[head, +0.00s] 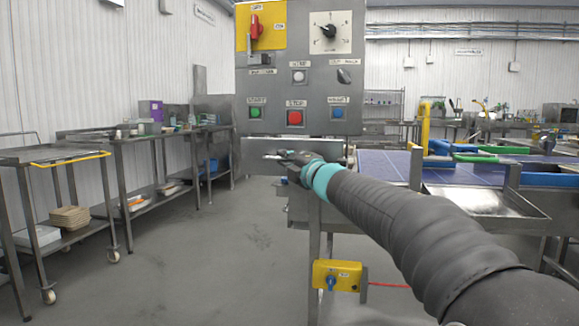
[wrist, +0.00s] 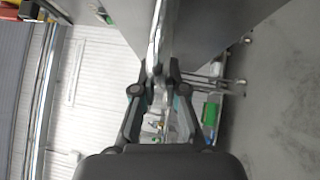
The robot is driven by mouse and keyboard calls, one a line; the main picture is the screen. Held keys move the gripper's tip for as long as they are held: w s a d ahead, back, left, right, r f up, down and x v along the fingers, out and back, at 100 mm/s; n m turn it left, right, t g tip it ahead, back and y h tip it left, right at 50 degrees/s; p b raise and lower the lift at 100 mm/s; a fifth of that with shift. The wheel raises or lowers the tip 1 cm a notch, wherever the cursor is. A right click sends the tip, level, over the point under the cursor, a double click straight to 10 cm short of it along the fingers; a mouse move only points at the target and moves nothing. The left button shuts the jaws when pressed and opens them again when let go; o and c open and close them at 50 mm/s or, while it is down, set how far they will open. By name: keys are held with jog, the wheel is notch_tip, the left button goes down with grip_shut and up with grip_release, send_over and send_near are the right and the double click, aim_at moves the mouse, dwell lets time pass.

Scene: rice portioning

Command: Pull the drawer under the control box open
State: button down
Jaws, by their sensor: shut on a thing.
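The grey control box (head: 300,70) stands upright at the centre of the head view, with buttons, dials and a red switch. Directly under it is the drawer (head: 300,142), of which a grey metal strip shows; my gripper and arm hide part of it. My gripper (head: 280,156) is just below the box, in front of the drawer. In the wrist view my gripper (wrist: 160,80) has its two fingers closed on a shiny metal bar (wrist: 157,45), which looks like the drawer's handle. How far the drawer is out cannot be told.
A conveyor with a blue belt (head: 385,168) and a metal tray (head: 488,203) lie to the right. A yellow switch box (head: 337,276) hangs low on the stand. Steel tables (head: 120,140) and a trolley (head: 55,152) line the left. The floor (head: 215,245) between is clear.

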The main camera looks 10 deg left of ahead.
jog(key=s+b, duration=0.1)
jog(key=s, duration=0.2)
jog(key=shift+s, duration=0.4)
jog(key=c, duration=1.2)
grip_release()
jog(key=v, duration=1.2)
